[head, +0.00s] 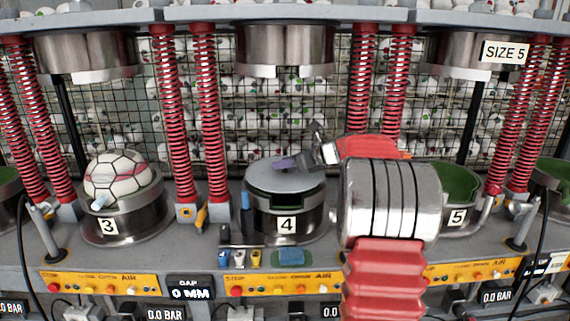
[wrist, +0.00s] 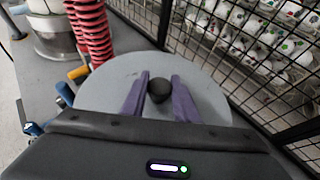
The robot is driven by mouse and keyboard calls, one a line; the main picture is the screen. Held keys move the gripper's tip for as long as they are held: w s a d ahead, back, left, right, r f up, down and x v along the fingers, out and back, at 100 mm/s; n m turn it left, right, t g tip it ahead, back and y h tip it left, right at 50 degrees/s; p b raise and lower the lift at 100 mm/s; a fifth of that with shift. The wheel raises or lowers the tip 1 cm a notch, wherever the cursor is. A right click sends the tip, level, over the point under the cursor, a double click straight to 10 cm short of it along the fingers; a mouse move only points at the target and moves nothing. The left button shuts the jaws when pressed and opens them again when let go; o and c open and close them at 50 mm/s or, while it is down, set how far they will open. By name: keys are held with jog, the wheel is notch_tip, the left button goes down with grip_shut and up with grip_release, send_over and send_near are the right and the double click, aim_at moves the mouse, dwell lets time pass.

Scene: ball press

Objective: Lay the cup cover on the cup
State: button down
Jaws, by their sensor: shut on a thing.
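The cup cover is a flat grey disc (head: 262,178) with a dark knob (wrist: 159,91) at its centre. My gripper (head: 286,164) is shut on the knob, with its purple fingers on either side of it in the wrist view (wrist: 158,86). The cover is over the metal cup marked 4 (head: 262,224). The cover hides the inside of the cup, and the far rim cannot be seen.
Cup 3 (head: 140,223) at left holds a ball (head: 117,177). Cup 5 (head: 462,218), partly behind my arm, has a green inside. Red springs (head: 208,125) flank the station, and a metal press head (head: 284,48) hangs above. Small tools (head: 240,258) lie in front.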

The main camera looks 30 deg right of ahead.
jog(key=shift+f, duration=0.9)
dwell(0.8)
jog(key=c, duration=1.3)
grip_release()
jog(key=shift+f, duration=0.15)
jog(key=shift+s, duration=0.1)
jog(key=v, duration=1.3)
jog(key=shift+s+d+r, duration=0.1)
jog(key=shift+s+r, duration=0.15)
jog(key=shift+s, duration=0.05)
